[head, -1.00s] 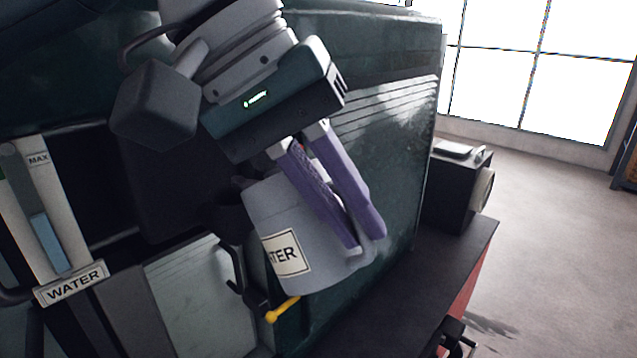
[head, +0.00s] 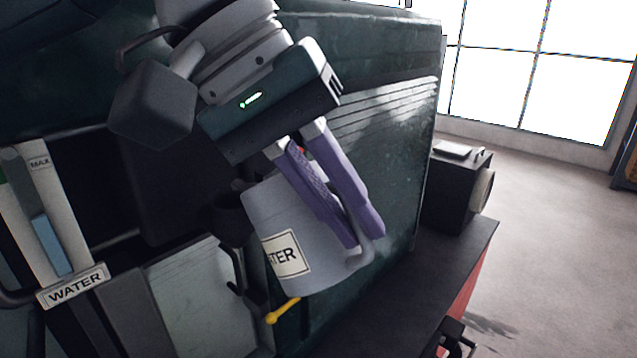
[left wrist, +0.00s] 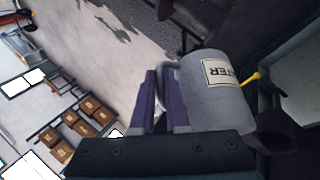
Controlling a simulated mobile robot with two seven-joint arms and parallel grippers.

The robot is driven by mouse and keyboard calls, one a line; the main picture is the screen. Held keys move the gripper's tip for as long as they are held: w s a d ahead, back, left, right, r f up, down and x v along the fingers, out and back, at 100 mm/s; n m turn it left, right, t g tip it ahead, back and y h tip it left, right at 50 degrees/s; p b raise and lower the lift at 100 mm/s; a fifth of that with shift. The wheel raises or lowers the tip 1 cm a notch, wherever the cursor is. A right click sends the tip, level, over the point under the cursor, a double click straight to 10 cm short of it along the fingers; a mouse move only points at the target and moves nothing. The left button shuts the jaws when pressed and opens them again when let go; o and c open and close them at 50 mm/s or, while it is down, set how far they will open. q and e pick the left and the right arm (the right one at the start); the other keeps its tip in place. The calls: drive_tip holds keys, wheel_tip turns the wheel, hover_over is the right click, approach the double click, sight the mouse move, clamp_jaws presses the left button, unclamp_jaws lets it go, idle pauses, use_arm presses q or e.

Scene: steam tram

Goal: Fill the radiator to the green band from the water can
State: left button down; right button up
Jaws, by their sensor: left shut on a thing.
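The grey water can (head: 275,215) with a partly hidden label ending in "TER" is tilted in the middle of the head view. It also shows in the left wrist view (left wrist: 215,105). My left gripper (head: 365,240) has purple fingers shut on the can's handle, at the can's right side. A dark round filler opening (head: 230,213) lies at the can's left edge; I cannot tell whether the can touches it. The water gauge (head: 45,225), with "MAX" and "WATER" plates, stands at left. Its blue column is about halfway up, and a bit of green shows at the far left edge. My right gripper is not in view.
The dark green tram body (head: 390,130) stands behind the can. A yellow-tipped lever (head: 283,311) is just below it. A black box with a lamp (head: 455,188) sits on the dark ledge at right. Open floor (head: 545,235) lies beyond.

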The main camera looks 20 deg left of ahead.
use_arm(q)
drive_tip(key=shift+w+a+r+h+p, duration=0.15)
drive_tip(key=shift+r+h+p, duration=0.15)
drive_tip(key=shift+r+p, duration=0.3)
drive_tip(key=shift+r, duration=0.15)
idle(0.4)
drive_tip(key=shift+w+a+r+h+p, duration=0.1)
drive_tip(key=shift+a+r+h+p, duration=0.1)
drive_tip(key=shift+r+p, duration=0.15)
drive_tip(key=shift+a+r+h+p, duration=0.1)
drive_tip(key=shift+r+h+p, duration=0.1)
drive_tip(key=shift+r+p, duration=0.15)
drive_tip(key=shift+g, duration=0.3)
drive_tip(key=shift+r, duration=0.1)
idle(1.2)
drive_tip(key=shift+w+a+r+n+h+p, duration=0.2)
drive_tip(key=shift+a+r+n+h+p, duration=0.15)
drive_tip(key=shift+r+h+p, duration=0.3)
drive_tip(key=shift+r, duration=0.1)
idle(1.0)
